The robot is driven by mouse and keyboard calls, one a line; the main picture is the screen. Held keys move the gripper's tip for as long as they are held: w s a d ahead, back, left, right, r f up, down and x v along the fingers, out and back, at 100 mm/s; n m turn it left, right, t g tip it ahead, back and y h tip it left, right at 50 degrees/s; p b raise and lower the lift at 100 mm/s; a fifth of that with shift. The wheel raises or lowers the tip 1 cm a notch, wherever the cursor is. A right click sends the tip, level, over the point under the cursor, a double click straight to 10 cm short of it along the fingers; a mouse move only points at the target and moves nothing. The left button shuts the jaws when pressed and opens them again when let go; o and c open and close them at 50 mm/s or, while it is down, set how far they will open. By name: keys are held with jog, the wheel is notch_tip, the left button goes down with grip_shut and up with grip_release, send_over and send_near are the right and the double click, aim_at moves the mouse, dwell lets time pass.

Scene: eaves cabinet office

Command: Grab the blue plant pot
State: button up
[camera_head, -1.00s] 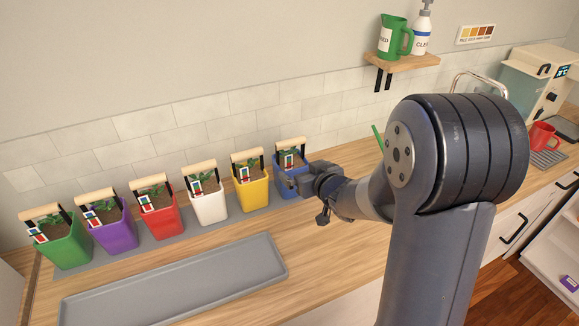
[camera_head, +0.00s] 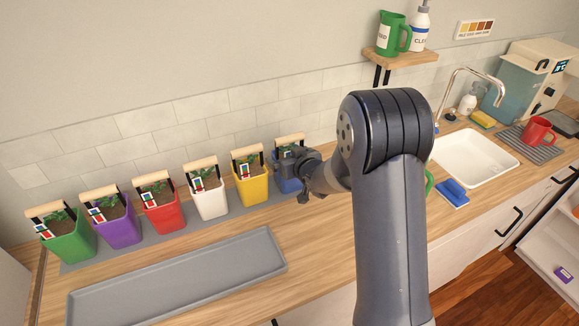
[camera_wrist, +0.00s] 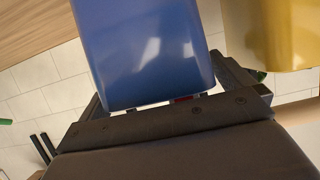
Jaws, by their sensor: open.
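The blue plant pot (camera_head: 287,184) stands at the right end of the row of pots in the head view, with a plant, a small label and a wooden-topped handle. My gripper (camera_head: 293,163) is at this pot and covers part of it. In the wrist view the blue pot (camera_wrist: 145,50) fills the middle, very close, between the dark jaw parts of my gripper (camera_wrist: 165,100). The jaws are open. The fingertips are mostly hidden behind the pot, so I cannot tell whether they touch it.
The yellow pot (camera_head: 252,187) stands close to the left of the blue one. White, red, purple and green pots continue the row on a grey mat. A grey tray (camera_head: 180,278) lies in front. A sink (camera_head: 475,160) and red mug (camera_head: 538,132) are to the right.

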jog(key=shift+c, duration=0.2)
jog(key=c, duration=1.3)
jog(key=shift+r, duration=0.1)
